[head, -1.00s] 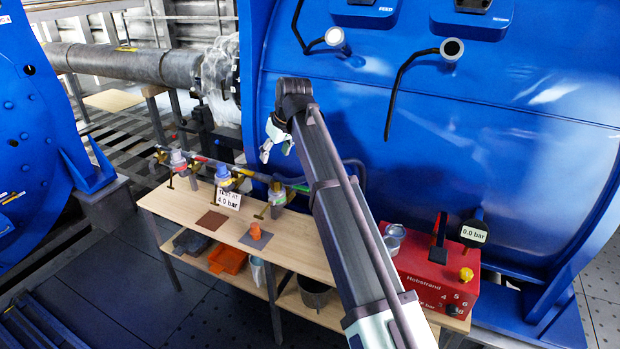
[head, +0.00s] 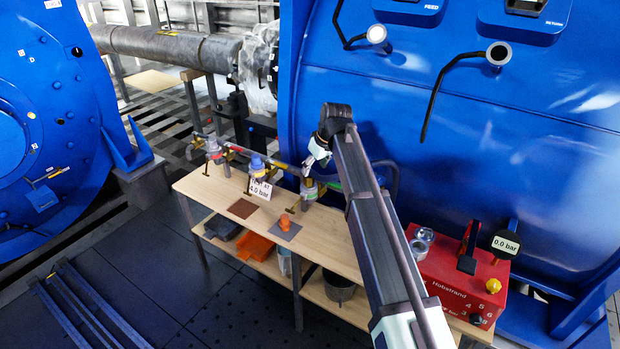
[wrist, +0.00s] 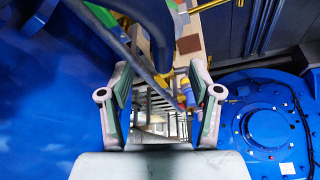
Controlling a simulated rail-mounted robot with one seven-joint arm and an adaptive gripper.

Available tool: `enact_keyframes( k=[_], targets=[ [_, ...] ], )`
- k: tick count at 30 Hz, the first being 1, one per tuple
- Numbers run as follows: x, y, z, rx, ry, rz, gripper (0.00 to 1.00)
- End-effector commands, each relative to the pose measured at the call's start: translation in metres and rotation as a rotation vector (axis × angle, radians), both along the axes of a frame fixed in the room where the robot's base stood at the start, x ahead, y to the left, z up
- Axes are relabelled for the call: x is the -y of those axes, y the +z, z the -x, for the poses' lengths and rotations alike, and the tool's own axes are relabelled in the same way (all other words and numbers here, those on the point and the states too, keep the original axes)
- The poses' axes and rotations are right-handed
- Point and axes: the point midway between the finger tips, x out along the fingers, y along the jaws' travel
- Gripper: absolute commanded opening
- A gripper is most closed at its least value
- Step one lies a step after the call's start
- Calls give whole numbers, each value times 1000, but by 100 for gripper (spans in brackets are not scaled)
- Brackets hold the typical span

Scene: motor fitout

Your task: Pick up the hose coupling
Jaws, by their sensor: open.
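In the head view, several upright fittings stand along a pipe at the back of the wooden bench. The nearest, a grey-green fitting (head: 308,190), is just below my gripper (head: 318,156). A fitting with a blue cap (head: 257,163) and one with a pale grey cap (head: 213,147) stand further left. I cannot tell for sure which piece is the hose coupling. In the wrist view, my gripper (wrist: 160,75) is open and empty, with fingers wide apart. A dark hose (wrist: 135,52) crosses in front of it, and the blue-capped fitting (wrist: 187,90) shows near the right finger.
The bench (head: 335,240) carries an orange piece (head: 286,222) on a grey mat, a brown mat (head: 242,208) and a sign (head: 260,188). A red pump box (head: 450,285) with a gauge (head: 506,244) stands at right. A large blue casing (head: 480,150) rises close behind my arm.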

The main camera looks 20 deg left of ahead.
Motion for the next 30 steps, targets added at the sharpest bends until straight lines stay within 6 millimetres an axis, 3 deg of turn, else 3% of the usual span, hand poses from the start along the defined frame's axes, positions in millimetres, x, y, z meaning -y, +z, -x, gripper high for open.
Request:
enact_keyframes(
  k=[11,21,29,30],
  targets=[
    [-7,-16,-2,-1,0,1,64],
    [-20,-53,-8,-2,0,1,64],
    [-21,-57,-8,0,0,0,64],
    [-21,-57,-8,0,0,0,53]
  ],
)
